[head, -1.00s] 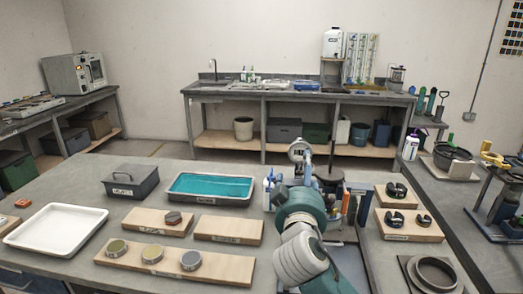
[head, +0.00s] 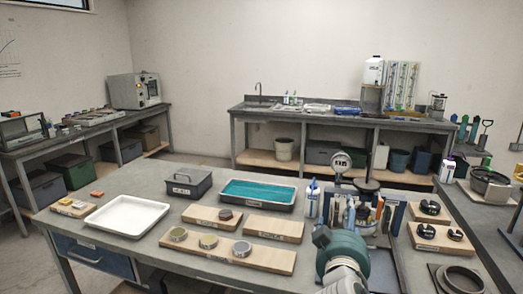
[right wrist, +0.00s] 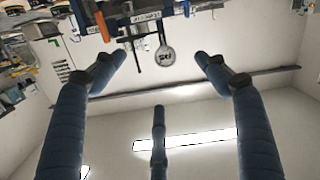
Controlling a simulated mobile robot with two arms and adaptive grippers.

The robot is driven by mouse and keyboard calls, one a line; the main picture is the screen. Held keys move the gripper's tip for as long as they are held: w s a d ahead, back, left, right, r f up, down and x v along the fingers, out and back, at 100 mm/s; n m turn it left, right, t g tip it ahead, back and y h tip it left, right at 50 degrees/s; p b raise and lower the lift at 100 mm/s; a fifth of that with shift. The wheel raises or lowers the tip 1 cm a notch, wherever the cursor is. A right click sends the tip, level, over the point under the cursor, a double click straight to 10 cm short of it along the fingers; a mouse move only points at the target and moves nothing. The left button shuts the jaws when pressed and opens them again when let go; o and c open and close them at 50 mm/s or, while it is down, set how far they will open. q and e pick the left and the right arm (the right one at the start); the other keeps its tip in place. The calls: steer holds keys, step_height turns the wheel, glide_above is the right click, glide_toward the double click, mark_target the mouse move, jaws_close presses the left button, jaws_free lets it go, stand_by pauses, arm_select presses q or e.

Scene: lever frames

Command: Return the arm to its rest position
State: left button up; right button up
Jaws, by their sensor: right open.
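My right arm (head: 342,255) comes up from the bottom edge of the head view, in front of the tool rack on the main bench. Its gripper is mostly hidden in that view. In the right wrist view the right gripper (right wrist: 160,75) shows its blue fingers spread wide, with nothing between them. The wrist picture looks upside down: wall and a bright light strip are low in it, and a round dial gauge (right wrist: 166,57) hangs beyond the fingertips. My left gripper is in neither view.
On the main bench (head: 120,240) stand a white tray (head: 127,214), a teal tray (head: 258,191), a grey lidded box (head: 188,184) and wooden boards with small discs. The tool rack (head: 385,213) with bottles is close beyond my right arm. A side bench runs along the right.

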steer(key=s+d+f+g+y, duration=0.1)
steer(key=s+f+g, duration=0.3)
steer(key=s+f, duration=0.65)
steer(key=s+d+f+g+y, duration=0.1)
steer(key=s+f+g+y, duration=0.15)
steer(key=s+f, duration=0.8)
steer(key=s+a+f+n+g+y, duration=0.1)
steer(key=s+f+g, duration=0.2)
steer(key=s+f, duration=0.45)
steer(key=s+f+n+g, duration=0.1)
steer(key=s+f+g, duration=0.35)
steer(key=s, duration=0.55)
step_height(320, 180, down, 27)
steer(key=s, duration=0.2)
steer(key=s+d+f+g, duration=0.1)
steer(key=s+d+f, duration=0.1)
steer(key=s+f, duration=1.3)
steer(key=shift+s+d+f, duration=0.3)
steer(key=shift+s+d, duration=0.1)
steer(key=shift+s, duration=0.55)
